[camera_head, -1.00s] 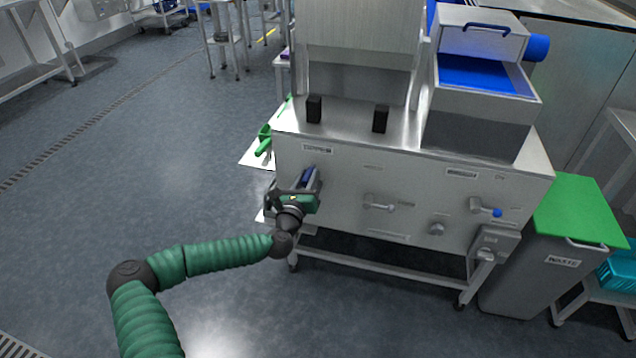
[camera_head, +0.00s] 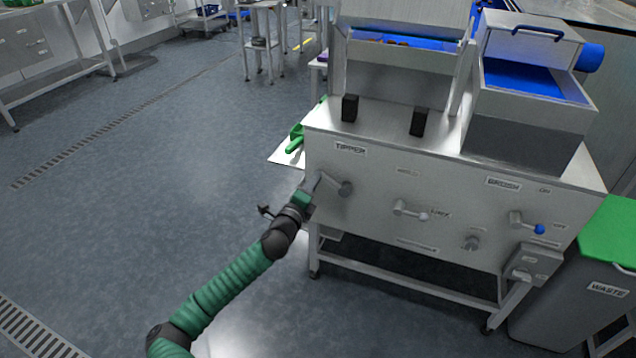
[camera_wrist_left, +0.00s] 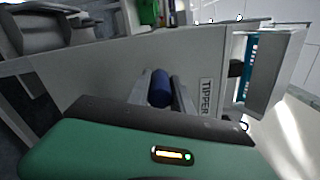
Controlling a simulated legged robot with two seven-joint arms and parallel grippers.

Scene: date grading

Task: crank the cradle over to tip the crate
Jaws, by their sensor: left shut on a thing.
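The tipper crank (camera_head: 334,182) sticks out of the left end of the steel machine's front panel, under the label TIPPER. My left gripper (camera_head: 308,190) is at the crank's outer end, left of its hub. In the left wrist view its fingers are shut around the crank's blue handle (camera_wrist_left: 161,88). The steel cradle (camera_head: 396,78) stands on top of the machine, at the upper edge of the head view. A strip of the blue crate (camera_head: 432,44) with some brown contents shows in it; the rest is hidden. My right gripper is out of view.
A second lever (camera_head: 410,210) and a blue-knobbed brush lever (camera_head: 528,225) stick out farther right on the panel. Two black blocks stand before the cradle. A grey waste bin (camera_head: 565,305) with a green lid stands at right. The floor at left is clear.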

